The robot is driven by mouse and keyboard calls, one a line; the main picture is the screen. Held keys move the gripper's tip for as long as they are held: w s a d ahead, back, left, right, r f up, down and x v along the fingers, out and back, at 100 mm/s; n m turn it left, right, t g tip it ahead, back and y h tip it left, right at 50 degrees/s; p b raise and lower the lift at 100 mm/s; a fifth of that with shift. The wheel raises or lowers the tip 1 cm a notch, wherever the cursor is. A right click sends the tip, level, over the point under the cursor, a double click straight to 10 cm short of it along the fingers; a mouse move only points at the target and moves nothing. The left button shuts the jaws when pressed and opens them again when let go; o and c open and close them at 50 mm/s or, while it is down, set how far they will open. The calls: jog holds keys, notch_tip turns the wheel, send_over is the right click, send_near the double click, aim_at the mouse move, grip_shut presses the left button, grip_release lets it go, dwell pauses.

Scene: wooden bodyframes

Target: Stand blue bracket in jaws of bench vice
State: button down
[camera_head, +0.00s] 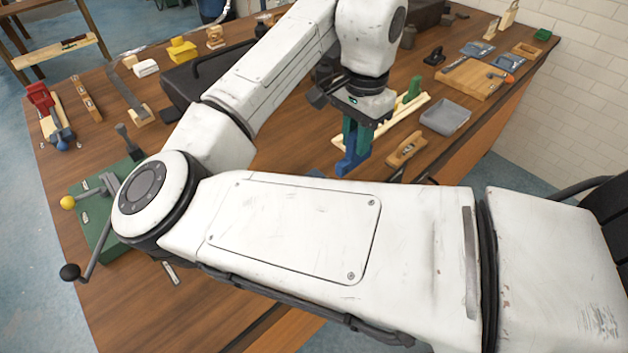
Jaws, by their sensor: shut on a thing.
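My gripper (357,141) hangs over the front part of the wooden bench, right of the picture's middle. It is shut on the blue bracket (350,163), which sticks out below the green fingers and seems clear of the bench top. The bracket's upper part is hidden between the fingers.
A wooden block tool (406,150) and a grey tray (446,117) lie right of my gripper. A green piece (413,88) stands by a pale wooden strip. A green-based device (104,207) with ball-ended levers stands at the left. Several tools line the back. Bare bench shows at front left.

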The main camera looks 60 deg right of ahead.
jog(key=w+a+f, duration=0.1)
jog(key=a+f, duration=0.1)
jog(key=f, duration=0.1)
jog(key=w+a+f+p, duration=0.1)
jog(key=w+f, duration=0.1)
jog(key=f, duration=0.1)
jog(key=w+a+f+p, duration=0.1)
jog(key=w+a+f, duration=0.1)
jog(key=f, duration=0.1)
jog(key=shift+a+f, duration=0.25)
jog(key=shift+a, duration=0.1)
jog(key=shift+f, duration=0.3)
jog(key=shift+f, duration=0.15)
jog(key=c, duration=1)
grip_release()
jog(key=shift+o, duration=0.2)
notch_tip(320, 180, up, 12)
jog(key=b, duration=0.1)
jog(key=shift+b, duration=0.3)
